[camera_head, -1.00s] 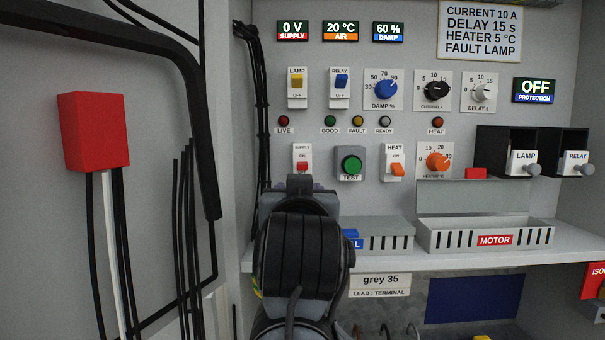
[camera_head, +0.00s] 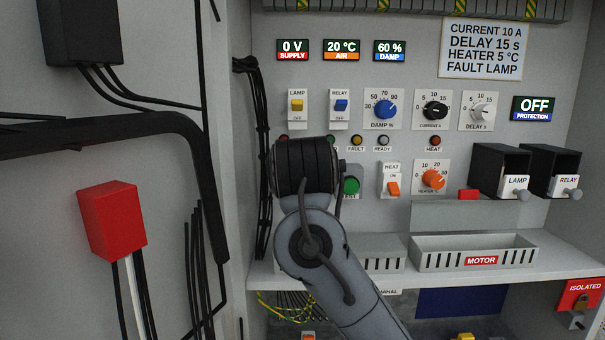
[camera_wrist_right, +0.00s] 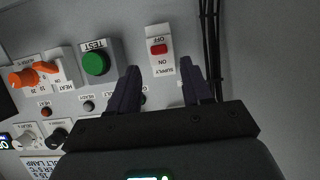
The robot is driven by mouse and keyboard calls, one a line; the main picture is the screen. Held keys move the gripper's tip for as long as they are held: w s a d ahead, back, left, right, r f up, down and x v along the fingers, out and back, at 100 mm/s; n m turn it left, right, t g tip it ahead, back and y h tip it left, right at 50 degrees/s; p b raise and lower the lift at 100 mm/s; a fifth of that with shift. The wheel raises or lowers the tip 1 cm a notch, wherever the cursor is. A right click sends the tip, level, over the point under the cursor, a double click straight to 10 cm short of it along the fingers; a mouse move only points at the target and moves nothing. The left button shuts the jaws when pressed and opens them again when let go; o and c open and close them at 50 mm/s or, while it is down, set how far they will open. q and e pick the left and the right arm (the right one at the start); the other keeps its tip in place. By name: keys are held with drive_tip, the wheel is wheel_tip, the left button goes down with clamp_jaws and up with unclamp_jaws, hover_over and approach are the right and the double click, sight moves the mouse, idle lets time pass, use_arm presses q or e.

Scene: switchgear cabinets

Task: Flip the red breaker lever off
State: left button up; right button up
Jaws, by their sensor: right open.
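The red breaker lever (camera_wrist_right: 158,49) is on the white SUPPLY switch plate (camera_wrist_right: 162,70) in the right wrist view, where the panel appears upside down. The lever lies between the OFF and ON marks, nearer OFF. My right gripper (camera_wrist_right: 160,67) is open and empty, its two dark fingers pointing at the panel on either side of the switch in the picture. I see no contact with the lever. In the head view my right wrist and forearm hide the SUPPLY switch and the gripper's fingers. My left gripper is not in view.
The green TEST button (camera_wrist_right: 95,63) and HEAT switch (camera_wrist_right: 60,68) are close beside the SUPPLY switch. Black cables (camera_head: 262,150) run down its other side. A slotted MOTOR tray (camera_head: 440,257) stands on the shelf below. The display (camera_head: 292,49) reads 0 V SUPPLY.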

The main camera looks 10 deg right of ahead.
drive_tip(key=shift+p+x, duration=0.8)
drive_tip(key=shift+x, duration=1.4)
drive_tip(key=shift+c, duration=0.5)
